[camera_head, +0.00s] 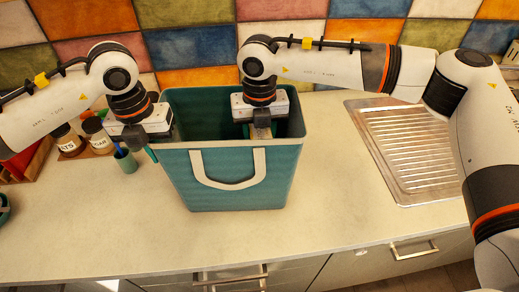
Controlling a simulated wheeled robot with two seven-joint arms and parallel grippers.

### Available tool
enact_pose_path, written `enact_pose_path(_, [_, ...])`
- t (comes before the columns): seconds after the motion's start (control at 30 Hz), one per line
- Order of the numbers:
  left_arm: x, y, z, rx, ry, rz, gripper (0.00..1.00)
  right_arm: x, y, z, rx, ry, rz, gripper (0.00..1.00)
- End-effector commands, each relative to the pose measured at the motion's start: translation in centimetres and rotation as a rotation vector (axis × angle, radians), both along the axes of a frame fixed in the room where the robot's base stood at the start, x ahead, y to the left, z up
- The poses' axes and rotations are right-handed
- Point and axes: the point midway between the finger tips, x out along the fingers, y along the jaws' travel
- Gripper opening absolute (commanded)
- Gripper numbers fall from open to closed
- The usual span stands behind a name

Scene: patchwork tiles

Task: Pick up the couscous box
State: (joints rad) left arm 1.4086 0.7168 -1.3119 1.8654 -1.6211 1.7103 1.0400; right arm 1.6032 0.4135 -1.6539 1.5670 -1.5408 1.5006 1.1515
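No couscous box can be made out for certain. A teal bin (185,180) with a pale handle stands on the counter. My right gripper (262,134) reaches down into it from above. A small tan patch (262,119) shows between its fingers; I cannot tell what it is or whether it is gripped. The bin's lower inside is hidden by its front wall. My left gripper (149,142) points down beside the bin's left wall, with its fingers apart and nothing clearly between them.
Two spice jars (97,134) and a green cup (125,160) with pens stand left of the bin, close to my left gripper. A metal drainer (415,150) lies to the right. The front of the counter (120,235) is clear. A tiled wall (190,47) stands behind.

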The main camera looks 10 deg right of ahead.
Motion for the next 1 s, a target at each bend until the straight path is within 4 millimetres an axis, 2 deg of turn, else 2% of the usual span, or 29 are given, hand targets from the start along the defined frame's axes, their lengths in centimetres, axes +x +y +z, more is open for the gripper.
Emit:
enact_pose_path(0.03, [0.0,0.0,0.0,0.000,0.000,0.000,0.00,0.1,0.1,2.1,0.003,-0.008,0.000,0.00])
enact_pose_path(0.2, [0.0,0.0,0.0,0.000,0.000,0.000,0.00,0.1,0.1,7.8,0.004,-0.007,0.000,0.00])
enact_pose_path(0.4, [0.0,0.0,0.0,0.000,0.000,0.000,0.00,0.1,0.1,13.7,0.002,-0.006,0.001,0.00])
enact_pose_path(0.5, [0.0,0.0,0.0,0.000,0.000,0.000,0.00,0.0,0.1,16.1,0.002,-0.004,0.001,0.00])
enact_pose_path(0.7, [0.0,0.0,0.0,0.000,0.000,0.000,0.00,0.0,0.1,19.2,0.001,-0.003,0.001,0.00])
enact_pose_path(1.0, [0.0,0.0,0.0,0.000,0.001,0.000,0.00,0.0,0.1,22.3,0.002,-0.003,0.001,0.00])
